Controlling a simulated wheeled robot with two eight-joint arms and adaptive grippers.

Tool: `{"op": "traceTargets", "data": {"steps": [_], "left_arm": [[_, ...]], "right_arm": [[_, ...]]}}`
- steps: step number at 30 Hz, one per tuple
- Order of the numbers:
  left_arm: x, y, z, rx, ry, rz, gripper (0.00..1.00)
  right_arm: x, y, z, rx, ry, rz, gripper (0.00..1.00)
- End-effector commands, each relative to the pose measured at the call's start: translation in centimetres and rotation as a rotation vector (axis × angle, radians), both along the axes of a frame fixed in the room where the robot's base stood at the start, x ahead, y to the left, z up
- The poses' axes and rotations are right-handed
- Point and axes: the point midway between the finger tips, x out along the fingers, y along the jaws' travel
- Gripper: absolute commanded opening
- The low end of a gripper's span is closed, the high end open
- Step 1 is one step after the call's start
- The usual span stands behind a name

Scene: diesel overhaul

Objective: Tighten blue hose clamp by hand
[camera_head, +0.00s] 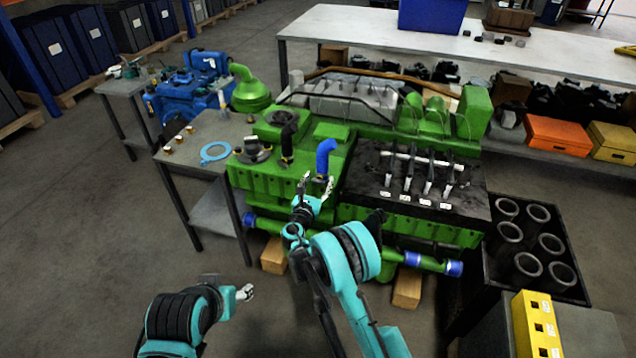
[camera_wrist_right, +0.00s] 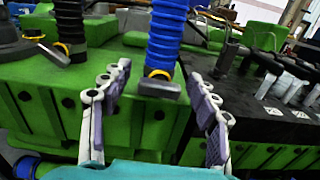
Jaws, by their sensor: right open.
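The ribbed blue hose (camera_head: 326,155) stands upright on the green engine (camera_head: 275,180), and it also shows in the right wrist view (camera_wrist_right: 166,35). Its clamp (camera_wrist_right: 159,86) sits at the hose base, with a yellow band and a grey screw block facing me. My right gripper (camera_head: 318,184) is in front of the hose. In the right wrist view its fingers (camera_wrist_right: 159,76) are spread, one on each side of the clamp in the picture; I see no contact. My left gripper (camera_head: 246,292) is low at the left over the floor, too small to read.
A black hose (camera_head: 288,142) with a similar clamp (camera_wrist_right: 55,52) stands left of the blue one. The black head block (camera_head: 385,175) with upright parts lies to the right. A side table (camera_head: 205,135) holds a light-blue ring (camera_head: 215,152). A rack with metal rings (camera_head: 550,245) stands at right.

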Motion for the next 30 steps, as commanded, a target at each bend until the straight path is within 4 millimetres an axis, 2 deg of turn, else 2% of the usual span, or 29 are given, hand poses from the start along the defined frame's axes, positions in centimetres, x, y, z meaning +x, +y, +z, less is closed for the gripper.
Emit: {"op": "traceTargets", "data": {"steps": [4, 9, 10, 20, 30], "left_arm": [[0.00, 0.00, 0.04, 0.000, 0.000, 0.000, 0.55], [0.00, 0.00, 0.04, 0.000, 0.000, 0.000, 0.55], [0.00, 0.00, 0.04, 0.000, 0.000, 0.000, 0.55], [0.00, 0.00, 0.03, 0.000, 0.000, 0.000, 0.55], [0.00, 0.00, 0.03, 0.000, 0.000, 0.000, 0.55]], "right_arm": [[-0.02, 0.00, 0.04, 0.000, 0.000, 0.000, 0.60], [-0.04, 0.02, 0.04, 0.001, 0.000, 0.000, 0.15], [-0.04, 0.02, 0.04, 0.001, 0.000, 0.000, 0.09], [-0.05, 0.00, 0.03, 0.033, -0.011, 0.000, 0.09], [-0.09, -0.10, -0.01, 0.233, -0.076, 0.000, 0.09]]}}
